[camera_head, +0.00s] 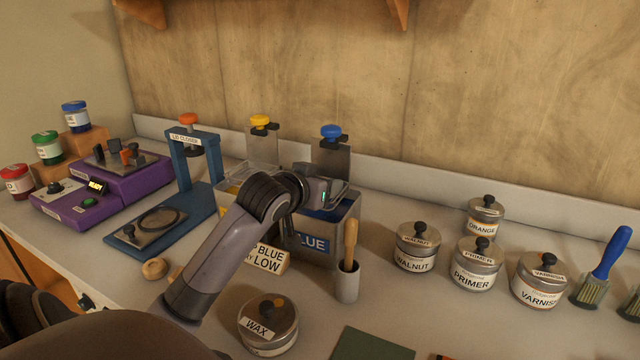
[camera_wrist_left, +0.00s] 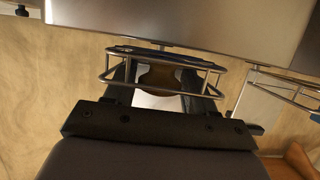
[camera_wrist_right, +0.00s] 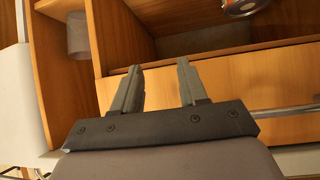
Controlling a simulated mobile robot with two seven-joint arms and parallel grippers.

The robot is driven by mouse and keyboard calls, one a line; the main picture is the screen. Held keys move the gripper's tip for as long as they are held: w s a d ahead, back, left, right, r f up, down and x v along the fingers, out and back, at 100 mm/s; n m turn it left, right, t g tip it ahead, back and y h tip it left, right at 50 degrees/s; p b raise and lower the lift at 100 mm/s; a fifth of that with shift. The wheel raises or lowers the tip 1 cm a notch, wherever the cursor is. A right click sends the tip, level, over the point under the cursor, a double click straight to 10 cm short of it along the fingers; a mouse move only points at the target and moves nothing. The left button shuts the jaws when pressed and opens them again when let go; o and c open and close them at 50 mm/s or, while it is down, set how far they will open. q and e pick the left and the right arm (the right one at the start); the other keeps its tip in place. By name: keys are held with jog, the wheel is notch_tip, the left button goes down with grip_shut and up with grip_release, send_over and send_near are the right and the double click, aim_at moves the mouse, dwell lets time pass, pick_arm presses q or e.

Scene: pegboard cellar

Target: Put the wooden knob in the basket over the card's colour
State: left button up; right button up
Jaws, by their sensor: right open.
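My left arm reaches across the bench in the head view, and its gripper (camera_head: 318,192) is at the basket over the blue tank (camera_head: 310,242). In the left wrist view the wire basket (camera_wrist_left: 165,62) crosses in front of the fingers. A rounded brown piece, apparently the wooden knob (camera_wrist_left: 160,78), fills the gap between them, dark in shadow. My right gripper (camera_wrist_right: 158,85) is open and empty in the right wrist view, before wooden drawers.
A round wooden piece (camera_head: 154,268) lies left of my arm. A cup with a wooden-handled tool (camera_head: 347,280), the wax tin (camera_head: 268,325) and several labelled tins stand nearby. The yellow-knobbed hanger (camera_head: 260,122) is behind my arm; a blue press (camera_head: 190,160) is left.

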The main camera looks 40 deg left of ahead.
pick_arm(q)
jog(key=shift+r, duration=0.15)
jog(key=p+v, duration=0.1)
jog(key=v, duration=1.1)
dwell(0.4)
